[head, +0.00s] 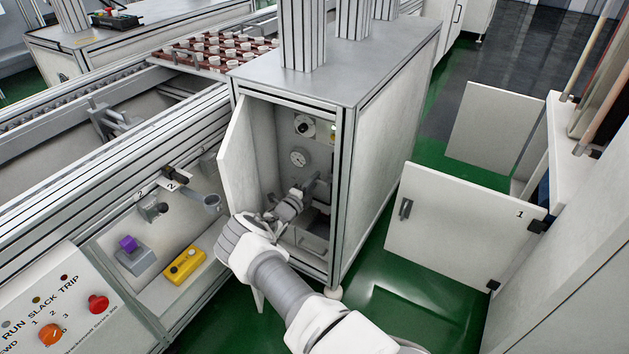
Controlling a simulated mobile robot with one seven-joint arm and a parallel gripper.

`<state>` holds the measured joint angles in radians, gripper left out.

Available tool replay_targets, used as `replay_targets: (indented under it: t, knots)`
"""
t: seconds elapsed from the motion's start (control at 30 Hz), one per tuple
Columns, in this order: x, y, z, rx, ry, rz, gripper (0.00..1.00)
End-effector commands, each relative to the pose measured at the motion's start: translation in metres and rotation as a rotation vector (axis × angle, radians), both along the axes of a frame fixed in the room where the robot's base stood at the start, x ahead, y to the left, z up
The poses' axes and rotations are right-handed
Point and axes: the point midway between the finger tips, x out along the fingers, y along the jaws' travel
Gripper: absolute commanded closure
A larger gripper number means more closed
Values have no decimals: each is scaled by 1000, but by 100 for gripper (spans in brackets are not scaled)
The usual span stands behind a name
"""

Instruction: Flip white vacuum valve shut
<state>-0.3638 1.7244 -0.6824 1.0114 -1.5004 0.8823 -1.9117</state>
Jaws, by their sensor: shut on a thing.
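My gripper (309,187) reaches through the open front of the grey cabinet (383,130). Its fingers are shut on the white vacuum valve, at the fittings below the round gauge (299,157). The valve is small here and mostly hidden by the fingers and wrist, so I cannot tell how its lever is turned. A round dial (304,125) sits above the gauge on the inner panel.
The cabinet's door (238,160) stands open on the left, close to my wrist. A conveyor frame with a yellow box (185,265) and a control panel with a red button (98,304) lie left. Another open door (460,225) stands right. Green floor is clear between.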

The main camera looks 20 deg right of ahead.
Motion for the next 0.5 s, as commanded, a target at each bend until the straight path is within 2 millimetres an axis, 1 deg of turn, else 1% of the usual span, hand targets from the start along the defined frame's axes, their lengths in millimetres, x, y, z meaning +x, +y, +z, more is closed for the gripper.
replay_targets:
  t: [0.17,0.2,0.33,0.37,0.5]
  knots:
    - [-1,0,-2,0,4,-1,100]
    - [-1,0,-2,0,4,-1,78]
    - [-1,0,-1,0,3,-1,54]
    - [-1,0,-1,0,2,-1,51]
    - [-1,0,-1,0,1,-1,51]
